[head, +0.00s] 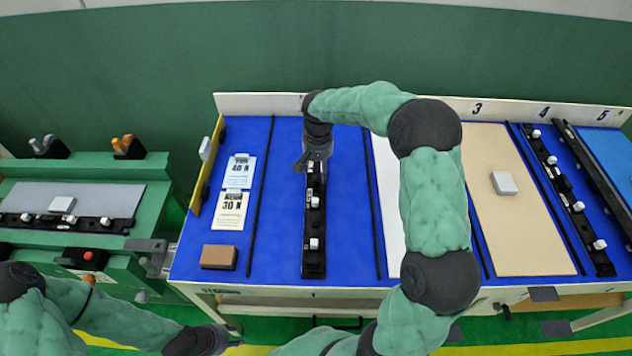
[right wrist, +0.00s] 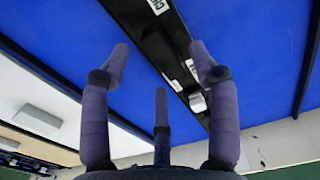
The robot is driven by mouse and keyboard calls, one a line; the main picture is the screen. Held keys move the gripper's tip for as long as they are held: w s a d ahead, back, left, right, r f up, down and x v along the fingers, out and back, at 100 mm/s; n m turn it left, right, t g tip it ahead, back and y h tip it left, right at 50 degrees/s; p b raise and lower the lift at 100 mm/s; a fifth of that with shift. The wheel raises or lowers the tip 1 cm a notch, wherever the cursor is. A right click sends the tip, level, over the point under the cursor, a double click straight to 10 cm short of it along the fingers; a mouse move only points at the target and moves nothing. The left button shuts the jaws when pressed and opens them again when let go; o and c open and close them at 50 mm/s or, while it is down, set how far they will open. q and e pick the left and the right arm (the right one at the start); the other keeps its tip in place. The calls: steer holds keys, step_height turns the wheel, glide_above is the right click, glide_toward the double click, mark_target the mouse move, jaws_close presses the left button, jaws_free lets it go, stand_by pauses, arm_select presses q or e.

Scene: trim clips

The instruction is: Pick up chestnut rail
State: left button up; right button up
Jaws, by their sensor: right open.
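A long black rail with white clips (head: 314,245) lies lengthwise in a blue lane in the head view. It is likely the chestnut rail. The same rail shows in the right wrist view (right wrist: 172,50), with a white label starting "CH" near the top. My right gripper (head: 314,160) is over its far end in the head view and hides part of it. In the right wrist view the right gripper (right wrist: 160,60) has its fingers spread, with nothing between them held. My left gripper (head: 220,338) is low at the left, in front of the table; its fingers are hard to make out.
A brown block (head: 218,257) and cards marked 40 N (head: 239,170) and 30 N (head: 231,210) lie left of the rail. A beige panel (head: 520,220) and another clipped rail (head: 570,200) lie right. A green fixture (head: 90,255) stands left. My right arm arches over the table.

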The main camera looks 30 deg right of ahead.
mark_target(318, 174)
step_height(318, 174, down, 3)
steer(key=shift+d+f+b, duration=0.1)
steer(key=shift+f+b, duration=0.1)
steer(key=shift+b, duration=0.45)
jaws_close()
steer(key=shift+r, duration=0.1)
steer(key=shift+r, duration=0.1)
